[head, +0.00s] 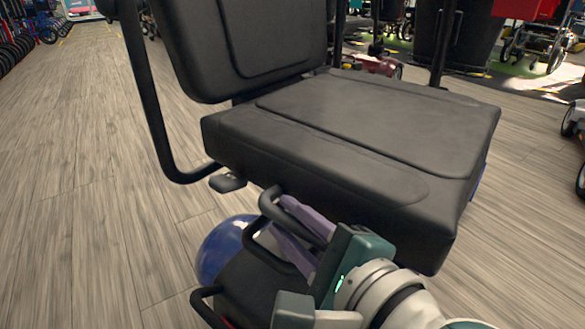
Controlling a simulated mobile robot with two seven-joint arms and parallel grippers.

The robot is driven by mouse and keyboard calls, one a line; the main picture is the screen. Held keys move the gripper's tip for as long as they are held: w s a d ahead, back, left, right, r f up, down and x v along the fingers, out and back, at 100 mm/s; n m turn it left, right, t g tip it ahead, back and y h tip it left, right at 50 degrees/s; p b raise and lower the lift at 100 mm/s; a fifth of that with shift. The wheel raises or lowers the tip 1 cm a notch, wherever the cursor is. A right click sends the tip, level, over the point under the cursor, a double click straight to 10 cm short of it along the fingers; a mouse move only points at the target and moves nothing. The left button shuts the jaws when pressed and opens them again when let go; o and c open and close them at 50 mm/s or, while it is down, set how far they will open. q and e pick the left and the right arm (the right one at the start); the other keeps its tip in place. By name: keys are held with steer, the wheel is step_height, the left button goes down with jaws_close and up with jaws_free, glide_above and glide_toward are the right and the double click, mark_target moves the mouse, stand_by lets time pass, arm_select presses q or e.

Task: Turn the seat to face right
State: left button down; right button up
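The black padded seat (370,125) fills the middle of the head view. Its backrest (245,40) stands at the upper left, and the cushion extends from it toward the lower right. A black armrest bar (150,100) curves down on its left side. My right gripper (283,222) comes in from the bottom, below the cushion's near edge. Its two purple fingers are apart beside black looped bars (262,238), with a bar showing between them. Whether they grip that bar is unclear. My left gripper is out of view.
A blue rounded body part (222,248) of the scooter shows under the seat. Wood floor is clear at left. Bikes (20,35) line the far left. A wheelchair (540,40) and other vehicles stand at the upper right.

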steer(key=shift+w+a, duration=0.1)
steer(key=shift+s+d+r, duration=0.1)
steer(key=shift+s+d, duration=0.15)
steer(key=shift+s, duration=0.1)
steer(key=p+v, duration=0.1)
steer(key=v, duration=0.8)
steer(key=shift+p, duration=0.3)
steer(key=shift+r, duration=0.1)
